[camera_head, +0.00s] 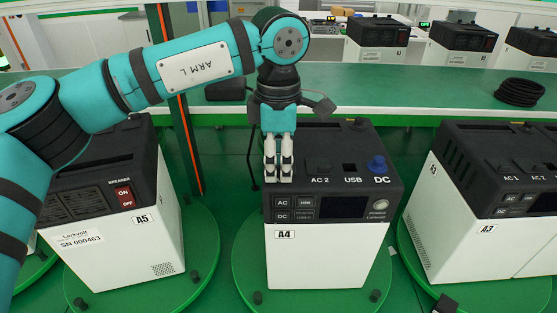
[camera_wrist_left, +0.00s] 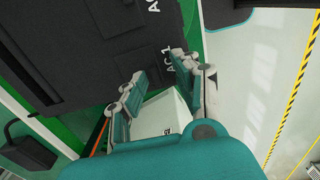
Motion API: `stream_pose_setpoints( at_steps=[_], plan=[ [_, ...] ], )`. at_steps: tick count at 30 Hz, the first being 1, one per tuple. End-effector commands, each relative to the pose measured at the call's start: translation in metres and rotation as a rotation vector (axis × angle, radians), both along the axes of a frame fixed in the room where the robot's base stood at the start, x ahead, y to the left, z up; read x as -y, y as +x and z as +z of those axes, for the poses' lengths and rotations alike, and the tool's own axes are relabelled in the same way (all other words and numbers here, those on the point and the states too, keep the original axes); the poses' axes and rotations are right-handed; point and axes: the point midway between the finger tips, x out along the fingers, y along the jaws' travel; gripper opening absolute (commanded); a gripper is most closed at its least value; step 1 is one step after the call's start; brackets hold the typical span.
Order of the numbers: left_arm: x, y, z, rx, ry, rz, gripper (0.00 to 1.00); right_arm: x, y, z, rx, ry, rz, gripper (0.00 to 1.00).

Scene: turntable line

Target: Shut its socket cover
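The white and black power unit A4 (camera_head: 315,255) stands on a green turntable (camera_head: 245,285). Its black top carries a flat AC 2 cover (camera_head: 318,165), a dark USB socket (camera_head: 350,168) and a blue piece (camera_head: 377,163) at DC. My left gripper (camera_head: 278,175) points down at the left front of this top and hides the area left of AC 2. In the left wrist view, my left gripper (camera_wrist_left: 160,75) has its fingers slightly apart, with nothing seen between them, close to the AC 1 label (camera_wrist_left: 178,69). I cannot tell how the AC 1 cover stands. My right gripper is out of view.
Unit A5 (camera_head: 120,245) stands at the left and unit A3 (camera_head: 470,235) at the right, each on its own turntable. A green bench (camera_head: 420,90) with a black cable coil (camera_head: 519,92) runs behind. An orange-edged post (camera_head: 185,130) stands left of my gripper.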

Motion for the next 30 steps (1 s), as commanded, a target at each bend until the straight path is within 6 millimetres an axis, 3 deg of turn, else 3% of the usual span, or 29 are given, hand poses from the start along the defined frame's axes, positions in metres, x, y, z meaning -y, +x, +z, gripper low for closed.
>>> stream_pose_setpoints(
  at_steps=[4, 8, 21, 30],
  plan=[
    [0.0, 0.001, 0.004, 0.002, -0.001, 0.001, 0.31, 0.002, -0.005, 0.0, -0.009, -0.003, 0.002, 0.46],
    [0.001, 0.001, 0.02, 0.003, -0.002, 0.001, 0.31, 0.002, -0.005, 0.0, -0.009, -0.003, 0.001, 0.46],
    [0.001, 0.0, 0.106, 0.002, -0.001, 0.001, 0.31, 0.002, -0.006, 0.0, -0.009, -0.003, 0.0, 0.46],
    [0.0, 0.0, 0.12, 0.0, 0.0, 0.0, 0.31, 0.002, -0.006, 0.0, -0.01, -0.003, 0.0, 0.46]
  ],
)
